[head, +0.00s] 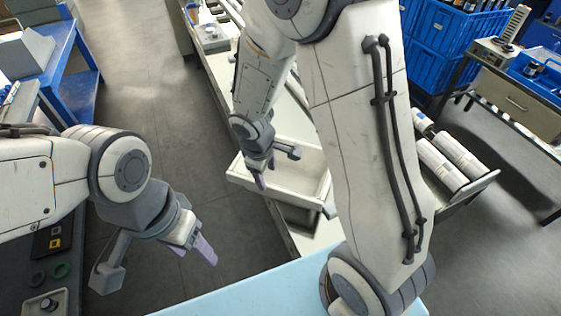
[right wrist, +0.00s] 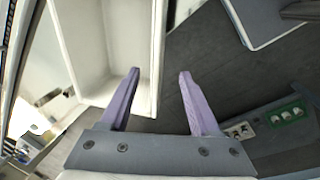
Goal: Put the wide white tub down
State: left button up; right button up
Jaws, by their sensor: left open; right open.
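The wide white tub (head: 305,170) is a shallow open box at the near end of the long pale machine in the head view. It looks empty and roughly level; its right part is hidden behind my arm. My right gripper (head: 265,177) is at the tub's left side, fingers pointing down. In the right wrist view the tub (right wrist: 105,45) fills the upper left, and its side wall shows between the open fingers of the right gripper (right wrist: 160,75). Contact cannot be told. My left gripper (head: 200,246) is open and empty, above the floor at lower left.
A light blue surface (head: 255,290) lies at the bottom. White rolls (head: 450,160) lie on a shelf at right. Blue crates (head: 440,40) stand behind them. A dark bench (head: 55,270) is at lower left. Grey floor (head: 150,90) between is clear.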

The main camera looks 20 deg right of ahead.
aim_at(273, 191)
jog(key=f, duration=0.2)
jog(key=w+d+f+b, duration=0.1)
jog(key=f, duration=0.1)
jog(key=f+b, duration=0.1)
jog(key=f, duration=0.1)
jog(key=shift+w+d+f, duration=0.3)
jog(key=shift+d+f, duration=0.1)
notch_tip(273, 191, down, 4)
jog(key=b, duration=0.2)
jog(key=shift+d+f+b, duration=0.15)
jog(key=shift+f+b, duration=0.05)
jog(key=shift+b, duration=0.2)
jog(key=shift+d+f, duration=0.1)
jog(key=shift+f, duration=0.3)
grip_shut()
jog(key=shift+w+r, duration=0.1)
